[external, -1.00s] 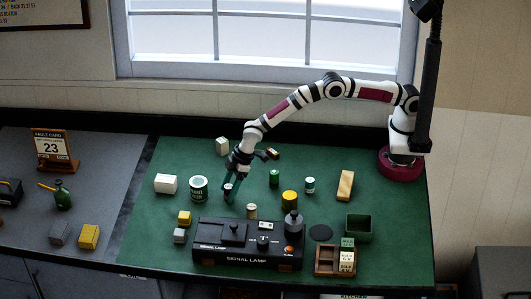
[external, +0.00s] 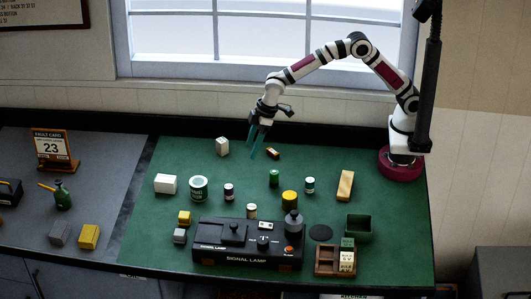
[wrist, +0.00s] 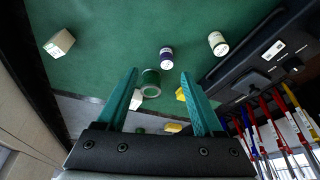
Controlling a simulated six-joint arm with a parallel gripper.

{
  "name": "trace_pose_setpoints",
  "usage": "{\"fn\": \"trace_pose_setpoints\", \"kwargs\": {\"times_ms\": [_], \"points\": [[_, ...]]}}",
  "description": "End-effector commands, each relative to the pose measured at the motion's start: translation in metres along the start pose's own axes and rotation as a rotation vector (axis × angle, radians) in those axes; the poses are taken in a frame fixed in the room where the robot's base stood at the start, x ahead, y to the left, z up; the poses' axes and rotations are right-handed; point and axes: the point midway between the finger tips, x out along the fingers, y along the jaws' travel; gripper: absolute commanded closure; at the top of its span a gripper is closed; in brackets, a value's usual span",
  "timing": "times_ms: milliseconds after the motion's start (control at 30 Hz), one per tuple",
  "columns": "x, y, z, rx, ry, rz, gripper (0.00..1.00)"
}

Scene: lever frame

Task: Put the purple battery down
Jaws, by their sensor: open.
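The purple battery (external: 229,192) stands upright on the green mat, just right of a larger dark green can (external: 198,188). In the wrist view the purple battery (wrist: 166,57) stands free of my fingers, beyond the gap between them. My gripper (external: 257,151) is raised above the mat, up and to the right of the battery, with its teal fingers pointing down. In the wrist view my gripper (wrist: 161,98) has its fingers spread apart, with nothing held between them.
The signal lamp box (external: 247,244) stands in front of the battery. A white-topped cell (external: 251,211), a green cell (external: 274,178) and a yellow-topped can (external: 290,199) stand nearby. A wooden tray (external: 320,269) and green bin (external: 359,228) are at right. The mat behind the battery is mostly clear.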

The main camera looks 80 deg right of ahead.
Motion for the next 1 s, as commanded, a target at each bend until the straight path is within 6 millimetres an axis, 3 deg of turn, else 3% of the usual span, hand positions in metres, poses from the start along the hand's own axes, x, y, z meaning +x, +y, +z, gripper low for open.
{"fn": "trace_pose_setpoints", "kwargs": {"times_ms": [33,67,100,167,200,300,400,500,567,1000], "points": [[-0.037,0.013,0.024,0.079,-0.024,0.004,0.31],[-0.06,0.021,0.044,0.138,-0.049,0.006,0.31],[-0.09,0.028,0.077,0.224,-0.084,0.007,0.31],[-0.129,0.034,0.134,0.359,-0.138,0.01,0.31],[-0.15,0.034,0.173,0.446,-0.173,0.012,0.31],[-0.182,0.023,0.264,0.64,-0.252,0.014,0.31],[-0.191,0.009,0.326,0.774,-0.307,0.016,0.31],[-0.192,0.0,0.354,0.837,-0.336,0.017,0.31],[-0.191,-0.002,0.36,0.849,-0.342,0.017,0.31],[-0.191,-0.001,0.359,0.845,-0.341,0.017,0.31]]}}
